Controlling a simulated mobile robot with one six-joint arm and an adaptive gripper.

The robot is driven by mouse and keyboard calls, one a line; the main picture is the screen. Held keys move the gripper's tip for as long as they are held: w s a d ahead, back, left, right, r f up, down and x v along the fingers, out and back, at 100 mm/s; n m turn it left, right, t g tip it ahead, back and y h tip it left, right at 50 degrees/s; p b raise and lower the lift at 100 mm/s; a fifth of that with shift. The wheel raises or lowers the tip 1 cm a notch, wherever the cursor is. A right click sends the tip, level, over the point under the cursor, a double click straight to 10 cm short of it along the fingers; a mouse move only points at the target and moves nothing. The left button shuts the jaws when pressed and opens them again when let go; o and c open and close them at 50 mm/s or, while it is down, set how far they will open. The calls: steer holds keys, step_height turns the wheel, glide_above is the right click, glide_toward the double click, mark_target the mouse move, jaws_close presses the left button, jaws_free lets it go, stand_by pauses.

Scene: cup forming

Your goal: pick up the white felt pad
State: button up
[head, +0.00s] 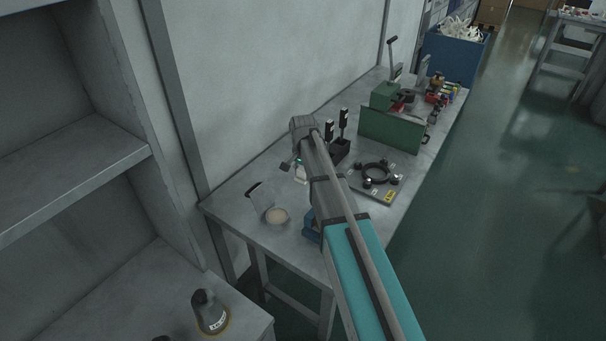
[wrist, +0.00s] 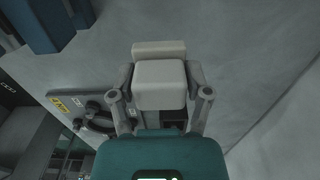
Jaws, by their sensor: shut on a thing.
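My gripper (wrist: 160,92) is shut on a pale block, the white felt pad (wrist: 160,75), in the wrist view. One finger presses on each side of the block, and a wider pale part shows just beyond it. In the head view my arm reaches over the workbench (head: 238,221), with the gripper near the wall side. My arm hides much of the gripper there, and I cannot make out the pad in that view.
A plate with a dark ring (head: 376,172) and a green machine (head: 390,132) stand to the right. Shelving (head: 75,190) rises at left.

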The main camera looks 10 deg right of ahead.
steer(key=shift+r, duration=0.4)
stand_by(0.3)
steer(key=o, duration=0.6)
steer(key=c, duration=0.5)
steer(key=shift+o, duration=0.2)
step_height(320, 180, up, 16)
steer(key=p, duration=1.6)
steer(key=shift+f, duration=0.15)
steer(key=shift+a, duration=0.1)
